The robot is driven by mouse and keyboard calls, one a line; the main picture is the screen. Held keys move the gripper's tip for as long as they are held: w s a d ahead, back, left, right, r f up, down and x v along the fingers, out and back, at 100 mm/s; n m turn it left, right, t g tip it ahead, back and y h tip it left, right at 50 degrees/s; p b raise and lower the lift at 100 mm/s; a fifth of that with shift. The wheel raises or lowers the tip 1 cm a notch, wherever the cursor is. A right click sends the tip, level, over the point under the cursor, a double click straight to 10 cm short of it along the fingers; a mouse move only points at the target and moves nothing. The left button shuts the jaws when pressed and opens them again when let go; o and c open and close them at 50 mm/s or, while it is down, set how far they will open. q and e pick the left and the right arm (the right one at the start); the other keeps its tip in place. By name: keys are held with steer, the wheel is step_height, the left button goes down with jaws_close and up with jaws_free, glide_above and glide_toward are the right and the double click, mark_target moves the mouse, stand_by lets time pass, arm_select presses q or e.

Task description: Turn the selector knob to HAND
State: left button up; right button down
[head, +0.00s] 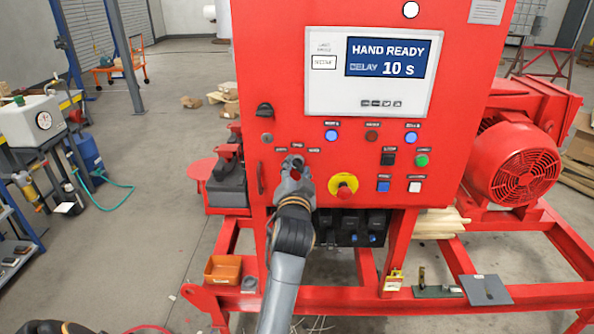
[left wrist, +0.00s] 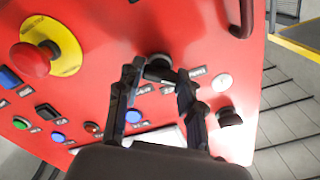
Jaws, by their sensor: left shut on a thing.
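The selector knob (left wrist: 159,67) is a small dark knob on the red panel (head: 285,105), left of the yellow-ringed red button. In the left wrist view it sits between the fingertips of my left gripper (left wrist: 156,74). In the head view my left gripper (head: 293,165) covers most of the knob, and its fingers are shut on it. Small labels surround the knob, too small to read surely, and its pointing direction is hidden. The panel's display (head: 391,57) reads "HAND READY" and "DELAY 10 s".
A red emergency button (head: 344,187) on a yellow ring is close right of my gripper. A black rotary switch (head: 265,110) is up left, and a handle (head: 260,177) stands out at the left edge. An orange bin (head: 223,269) sits on the frame below.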

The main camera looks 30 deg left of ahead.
arm_select(q)
steer(key=o, duration=1.2)
steer(key=shift+c, duration=0.2)
steer(key=shift+r, duration=0.15)
step_height(320, 180, up, 10)
steer(key=shift+f, duration=0.2)
steer(key=shift+f, duration=0.1)
